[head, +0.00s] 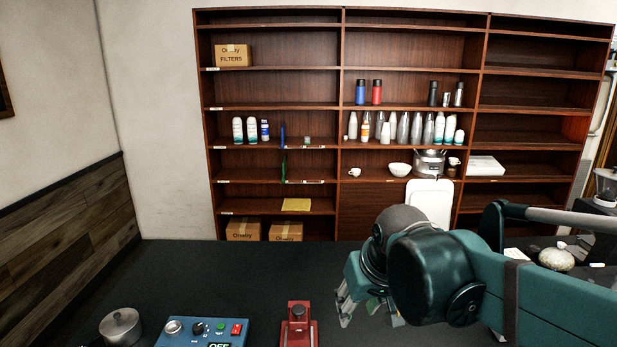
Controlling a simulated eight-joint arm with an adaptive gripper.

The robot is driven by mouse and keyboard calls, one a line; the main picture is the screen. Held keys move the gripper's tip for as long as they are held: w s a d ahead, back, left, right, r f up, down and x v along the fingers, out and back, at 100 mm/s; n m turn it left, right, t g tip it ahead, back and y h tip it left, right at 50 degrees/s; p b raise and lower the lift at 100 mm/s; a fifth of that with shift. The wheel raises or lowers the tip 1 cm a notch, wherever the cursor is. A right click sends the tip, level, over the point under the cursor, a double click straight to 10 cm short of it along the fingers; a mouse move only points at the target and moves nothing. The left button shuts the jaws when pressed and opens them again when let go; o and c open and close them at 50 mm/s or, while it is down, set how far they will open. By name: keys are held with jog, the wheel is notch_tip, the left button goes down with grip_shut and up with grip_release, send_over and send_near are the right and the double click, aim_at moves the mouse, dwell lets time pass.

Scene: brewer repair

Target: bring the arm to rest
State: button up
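My arm comes in from the right edge of the head view as a teal link with dark joints. It is bent, with the gripper hanging over the dark counter (230,275). My gripper (370,319) points down, partly hidden behind its own wrist joint. Its two fingers look spread apart, and nothing shows between them. It is to the right of a red stand with a dark knob (299,325) and apart from it.
A blue control box (190,332) and a metal pot (120,326) stand at the front left. A pale round object (556,258) lies at the right. Shelves (340,190) with bottles and boxes stand behind. The counter's back left is clear.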

jog(key=s+d+f+m+t, duration=0.1)
jog(key=s+d+f, duration=0.2)
jog(key=s+d, duration=0.2)
jog(key=s+d+f+m+t+h+b, duration=0.1)
jog(key=s+d+f, duration=0.2)
jog(key=s+d, duration=0.3)
jog(key=shift+s+f, duration=0.4)
jog(key=shift+s, duration=0.1)
jog(key=shift+c, duration=0.3)
dwell(1.2)
